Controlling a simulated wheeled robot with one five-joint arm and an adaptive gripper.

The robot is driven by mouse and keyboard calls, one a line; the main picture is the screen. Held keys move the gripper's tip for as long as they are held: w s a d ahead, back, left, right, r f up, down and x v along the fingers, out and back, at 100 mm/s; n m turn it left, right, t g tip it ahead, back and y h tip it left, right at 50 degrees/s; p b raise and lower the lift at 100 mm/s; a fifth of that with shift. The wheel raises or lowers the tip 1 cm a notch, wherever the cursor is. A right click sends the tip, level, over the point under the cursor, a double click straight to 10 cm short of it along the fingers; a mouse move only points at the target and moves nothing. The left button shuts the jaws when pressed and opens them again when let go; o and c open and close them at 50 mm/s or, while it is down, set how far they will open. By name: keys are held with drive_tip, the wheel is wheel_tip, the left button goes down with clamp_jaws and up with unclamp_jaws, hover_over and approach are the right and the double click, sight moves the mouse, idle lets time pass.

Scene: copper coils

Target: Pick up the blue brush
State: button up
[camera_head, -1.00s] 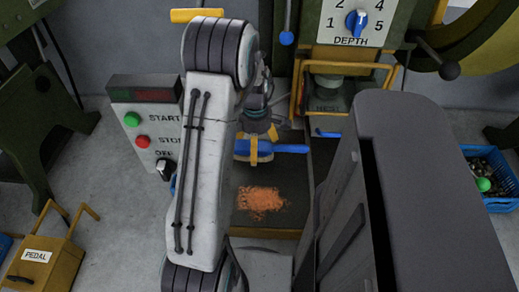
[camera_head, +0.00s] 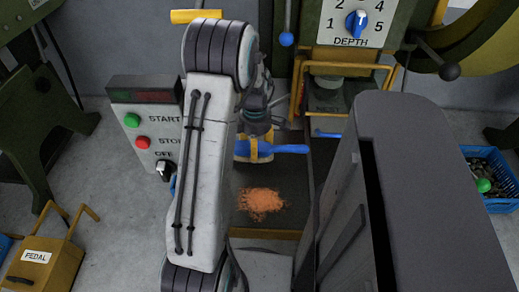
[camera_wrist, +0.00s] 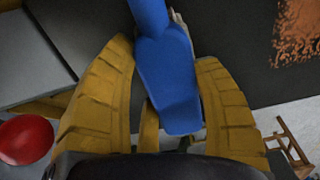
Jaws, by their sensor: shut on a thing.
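The blue brush (camera_head: 288,149) is between the yellow fingers of my gripper (camera_head: 254,150) in the head view, above the dark tray (camera_head: 275,220). In the wrist view the blue brush (camera_wrist: 170,75) runs down from the top edge, its broad end lying between the two ridged yellow fingers of my gripper (camera_wrist: 165,85). The fingers are shut on it. Pale bristles show only slightly behind the blue body. My arm hides part of the brush's left side in the head view.
Orange copper scraps (camera_head: 261,202) lie on the dark tray. A control panel (camera_head: 148,135) with buttons stands left of my arm. The press with a depth dial (camera_head: 355,22) stands behind. A blue basket (camera_head: 500,203) sits at the right, and a yellow pedal box (camera_head: 38,268) at lower left.

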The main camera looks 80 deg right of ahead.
drive_tip(key=shift+r, duration=0.1)
drive_tip(key=shift+c, duration=0.3)
drive_tip(key=shift+r, duration=0.8)
wheel_tip(320, 180, up, 2)
drive_tip(key=shift+r+p, duration=0.25)
drive_tip(key=shift+p, duration=0.1)
drive_tip(key=s+a+r, duration=0.5)
drive_tip(key=s+r, duration=0.1)
drive_tip(key=s, duration=0.4)
drive_tip(key=shift+s+a+r+p, duration=0.15)
drive_tip(key=shift+s+r+p, duration=0.1)
drive_tip(key=shift+r+p, duration=0.1)
